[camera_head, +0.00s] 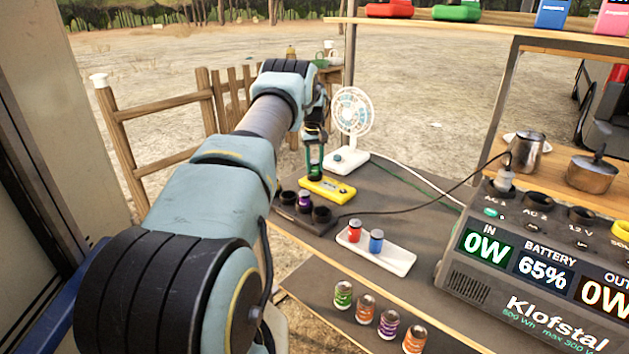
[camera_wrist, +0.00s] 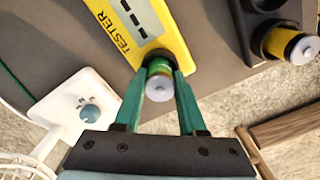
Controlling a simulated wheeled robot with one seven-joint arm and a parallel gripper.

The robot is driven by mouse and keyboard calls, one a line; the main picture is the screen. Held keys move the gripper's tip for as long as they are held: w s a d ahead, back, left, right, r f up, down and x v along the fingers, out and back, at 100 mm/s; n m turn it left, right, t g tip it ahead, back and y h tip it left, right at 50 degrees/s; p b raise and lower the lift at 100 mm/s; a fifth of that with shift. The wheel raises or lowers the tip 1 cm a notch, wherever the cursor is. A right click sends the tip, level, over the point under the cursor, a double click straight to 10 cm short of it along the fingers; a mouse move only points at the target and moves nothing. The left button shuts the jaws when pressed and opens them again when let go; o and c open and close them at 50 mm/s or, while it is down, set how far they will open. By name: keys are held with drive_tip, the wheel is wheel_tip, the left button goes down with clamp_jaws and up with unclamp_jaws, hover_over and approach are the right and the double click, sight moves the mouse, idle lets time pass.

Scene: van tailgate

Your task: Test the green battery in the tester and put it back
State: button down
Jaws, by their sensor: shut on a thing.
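My gripper (camera_head: 316,150) is over the yellow tester (camera_head: 328,188) on the dark counter. In the wrist view its fingers (camera_wrist: 162,88) are closed on the sides of the green battery (camera_wrist: 158,68), whose pale metal end faces the camera. The battery stands at the black socket at the end of the tester (camera_wrist: 173,27). Its lower end is hidden, so I cannot tell how deep it sits.
A white fan (camera_head: 350,112) stands close behind the tester. A white tray (camera_head: 398,262) with a red and a blue battery lies in front of it. A power station (camera_head: 470,284) is at right, its cable crossing the counter.

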drive_tip(key=shift+f, duration=0.2)
drive_tip(key=shift+c, duration=2)
unclamp_jaws()
wheel_tip(320, 180, up, 10)
drive_tip(key=b, duration=0.2)
drive_tip(key=shift+r+b, duration=0.2)
drive_tip(key=shift+b, duration=0.15)
drive_tip(key=shift+r, duration=0.25)
